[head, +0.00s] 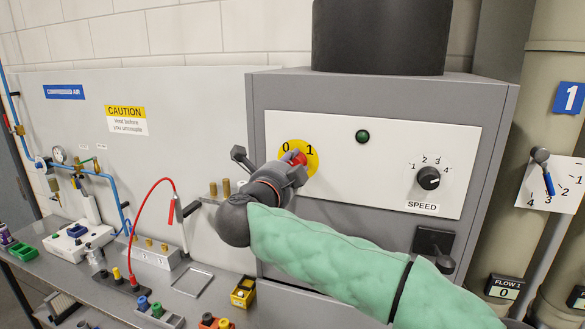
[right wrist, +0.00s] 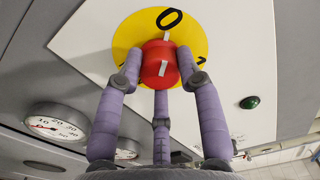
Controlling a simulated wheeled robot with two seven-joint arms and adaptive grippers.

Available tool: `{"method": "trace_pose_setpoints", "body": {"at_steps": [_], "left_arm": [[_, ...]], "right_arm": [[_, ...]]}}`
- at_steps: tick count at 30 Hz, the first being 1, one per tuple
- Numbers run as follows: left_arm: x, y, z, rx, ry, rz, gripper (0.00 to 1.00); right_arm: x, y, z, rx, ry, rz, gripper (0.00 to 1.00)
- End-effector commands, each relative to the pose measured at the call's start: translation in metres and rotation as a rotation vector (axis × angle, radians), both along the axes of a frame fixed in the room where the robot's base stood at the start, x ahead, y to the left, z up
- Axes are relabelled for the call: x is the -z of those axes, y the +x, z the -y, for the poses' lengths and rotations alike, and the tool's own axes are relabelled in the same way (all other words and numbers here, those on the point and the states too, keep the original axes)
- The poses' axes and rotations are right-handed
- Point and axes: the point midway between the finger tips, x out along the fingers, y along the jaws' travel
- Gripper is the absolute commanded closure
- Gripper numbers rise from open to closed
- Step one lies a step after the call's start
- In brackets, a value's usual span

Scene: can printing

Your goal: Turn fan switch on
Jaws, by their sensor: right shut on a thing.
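The fan switch is a red knob (head: 299,161) on a yellow disc (head: 312,160) marked 0 and 1, on the white front panel of a grey cabinet. My right gripper (head: 290,168) reaches it from the lower left in the head view and partly covers it. In the right wrist view, the gripper's purple fingers (right wrist: 158,80) are shut around the red knob (right wrist: 159,62), touching its sides. The knob's white mark points toward the 0 there. The 1 is partly hidden behind a finger. My left gripper is not in view.
A dark green lamp (head: 362,136) and a black speed dial (head: 428,178) sit right of the switch on the panel. A bench (head: 205,294) with a red hose (head: 140,205), fittings and small bins lies at left. My right arm crosses below the panel.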

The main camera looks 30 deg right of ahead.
Motion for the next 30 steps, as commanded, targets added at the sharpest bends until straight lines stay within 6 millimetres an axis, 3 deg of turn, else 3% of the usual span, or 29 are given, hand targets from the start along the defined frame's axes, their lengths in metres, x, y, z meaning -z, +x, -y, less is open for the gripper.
{"method": "trace_pose_setpoints", "body": {"at_steps": [30], "left_arm": [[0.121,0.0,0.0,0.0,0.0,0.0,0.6]], "right_arm": [[0.005,0.0,-0.001,0.0,0.553,0.648,0.96]]}}
